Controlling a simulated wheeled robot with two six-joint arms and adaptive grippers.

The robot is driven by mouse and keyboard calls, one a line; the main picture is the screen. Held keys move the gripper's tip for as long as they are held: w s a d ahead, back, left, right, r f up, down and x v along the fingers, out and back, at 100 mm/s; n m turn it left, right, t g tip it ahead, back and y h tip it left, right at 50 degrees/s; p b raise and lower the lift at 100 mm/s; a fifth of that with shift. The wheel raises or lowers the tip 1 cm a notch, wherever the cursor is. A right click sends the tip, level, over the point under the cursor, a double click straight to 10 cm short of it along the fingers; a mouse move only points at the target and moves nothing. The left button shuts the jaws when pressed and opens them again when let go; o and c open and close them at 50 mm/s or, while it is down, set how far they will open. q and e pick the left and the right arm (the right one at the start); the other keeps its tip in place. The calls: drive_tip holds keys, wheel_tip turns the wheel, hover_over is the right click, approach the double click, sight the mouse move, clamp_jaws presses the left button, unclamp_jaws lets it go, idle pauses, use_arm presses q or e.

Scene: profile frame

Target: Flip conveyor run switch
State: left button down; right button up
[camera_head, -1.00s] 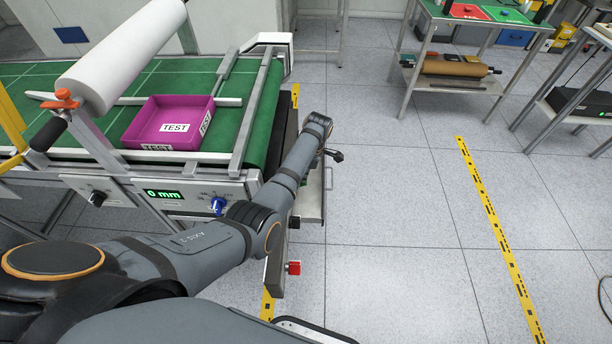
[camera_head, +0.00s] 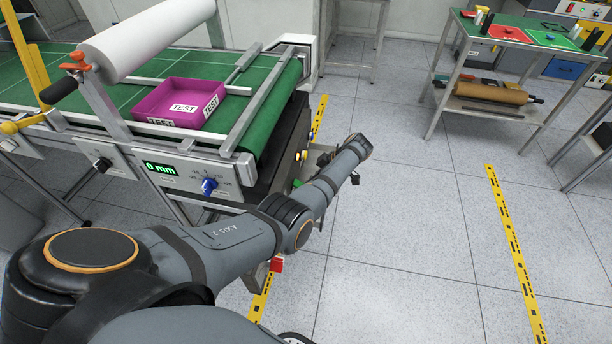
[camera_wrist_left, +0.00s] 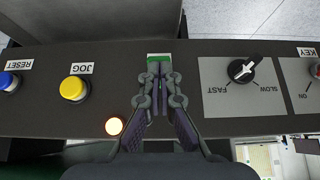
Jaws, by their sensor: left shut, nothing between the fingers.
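The conveyor's dark control panel (camera_wrist_left: 60,110) fills the left wrist view, its lettering upside down. It carries a blue RESET button (camera_wrist_left: 8,82), a yellow JOG button (camera_wrist_left: 74,88), a lit orange lamp (camera_wrist_left: 114,126), a black FAST/SLOW knob (camera_wrist_left: 243,70) and a KEY switch (camera_wrist_left: 316,70) at the right edge. My left gripper (camera_wrist_left: 160,72) is shut and empty over the middle of the panel. A green-and-white patch (camera_wrist_left: 158,56) shows at its fingertips. I cannot make out the run switch; the fingers hide that spot, and contact is unclear. My right gripper is out of view.
The green conveyor belt (camera_head: 262,118) carries a magenta TEST box (camera_head: 153,103). A blue knob (camera_head: 209,186) and a 0 mm display (camera_head: 160,168) are on its side. A red button (camera_head: 276,265) sits below my arm. Open floor (camera_head: 420,215) lies to the right.

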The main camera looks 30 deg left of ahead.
use_arm(q)
drive_tip(key=shift+s+a+r+p, duration=0.2)
drive_tip(key=shift+a+r+p, duration=0.25)
drive_tip(key=shift+a+p, duration=0.3)
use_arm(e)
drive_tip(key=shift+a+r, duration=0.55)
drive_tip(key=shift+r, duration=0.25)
use_arm(q)
drive_tip(key=shift+d, duration=0.1)
drive_tip(key=v, duration=1.2)
